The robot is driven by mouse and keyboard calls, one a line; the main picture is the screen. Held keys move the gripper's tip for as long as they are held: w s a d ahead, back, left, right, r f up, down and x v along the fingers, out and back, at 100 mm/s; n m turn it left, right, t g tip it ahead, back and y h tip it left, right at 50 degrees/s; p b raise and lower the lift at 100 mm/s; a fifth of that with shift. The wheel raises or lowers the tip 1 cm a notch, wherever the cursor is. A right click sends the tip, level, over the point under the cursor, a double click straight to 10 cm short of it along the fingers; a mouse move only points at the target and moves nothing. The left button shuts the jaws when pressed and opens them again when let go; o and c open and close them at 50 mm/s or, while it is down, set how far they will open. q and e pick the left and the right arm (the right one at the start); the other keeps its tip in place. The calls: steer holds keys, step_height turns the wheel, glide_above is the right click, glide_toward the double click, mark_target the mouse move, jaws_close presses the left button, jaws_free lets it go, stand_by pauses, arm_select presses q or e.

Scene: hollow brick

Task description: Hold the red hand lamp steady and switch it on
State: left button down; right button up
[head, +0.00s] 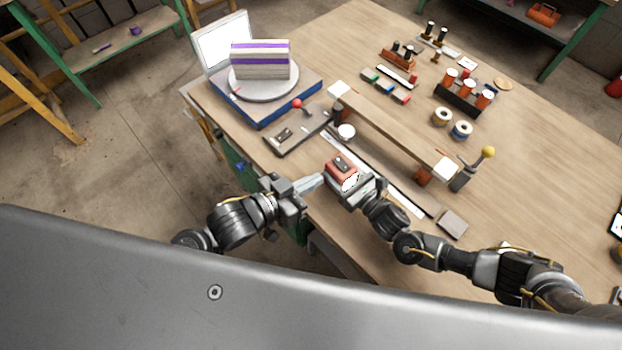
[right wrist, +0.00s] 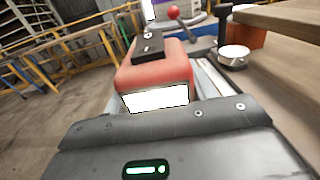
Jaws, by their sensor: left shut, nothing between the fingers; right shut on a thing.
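The red hand lamp (head: 336,170) is near the front edge of the table in the head view, with a dark plate on top and a bright white face toward my right gripper. In the right wrist view the lamp (right wrist: 155,70) shows its black top plate with small light fittings and its white face. My right gripper (head: 350,184) is shut on the lamp; the finger contact is partly hidden. My left gripper (head: 319,181) is shut and empty, its fingertips just left of the lamp. I cannot tell whether the white face is lit.
The wooden table (head: 540,180) carries a raised plank (head: 390,128) behind the lamp. A red-knobbed lever (head: 297,104) and a turntable with a striped block (head: 262,62) stand back left. A yellow-knobbed lever (head: 488,153) stands right. Bare tabletop lies farther right.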

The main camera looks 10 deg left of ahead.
steer(key=o, duration=1.3)
steer(key=shift+d, duration=0.1)
steer(key=v, duration=1.2)
